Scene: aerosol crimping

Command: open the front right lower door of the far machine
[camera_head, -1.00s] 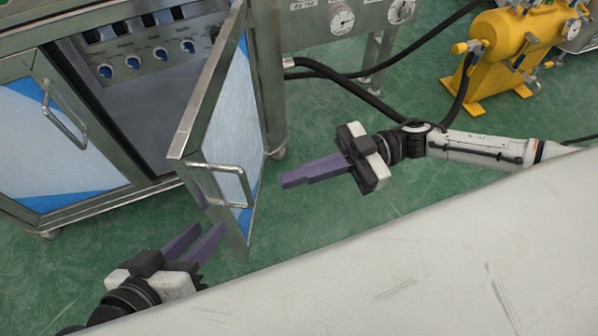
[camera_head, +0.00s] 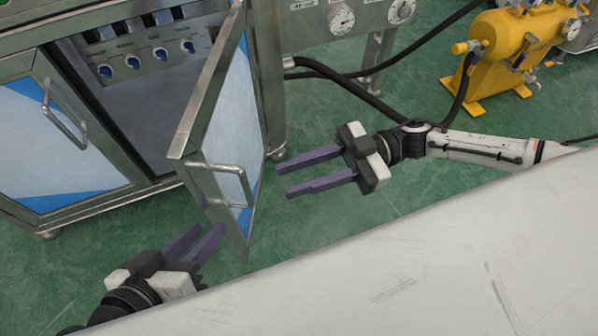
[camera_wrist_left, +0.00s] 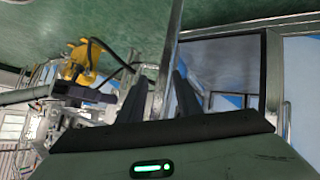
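The front right lower door (camera_head: 228,130) of the far machine (camera_head: 130,75) stands swung open, with its edge pointing toward me. Its bar handle (camera_head: 243,186) faces right. My left gripper (camera_head: 205,240) is open just below the door's near lower end. In the left wrist view its two fingers (camera_wrist_left: 158,95) stand apart with the door's edge (camera_wrist_left: 168,60) between them; I cannot tell whether they touch it. My right gripper (camera_head: 300,174) is open and empty, to the right of the door and apart from the handle.
The closed left door (camera_head: 60,150) has its own handle (camera_head: 62,115). Knobs (camera_head: 160,54) show inside the opened compartment. Black hoses (camera_head: 350,90) and a yellow pump (camera_head: 515,45) lie at the back right. Green floor is clear beside the right gripper.

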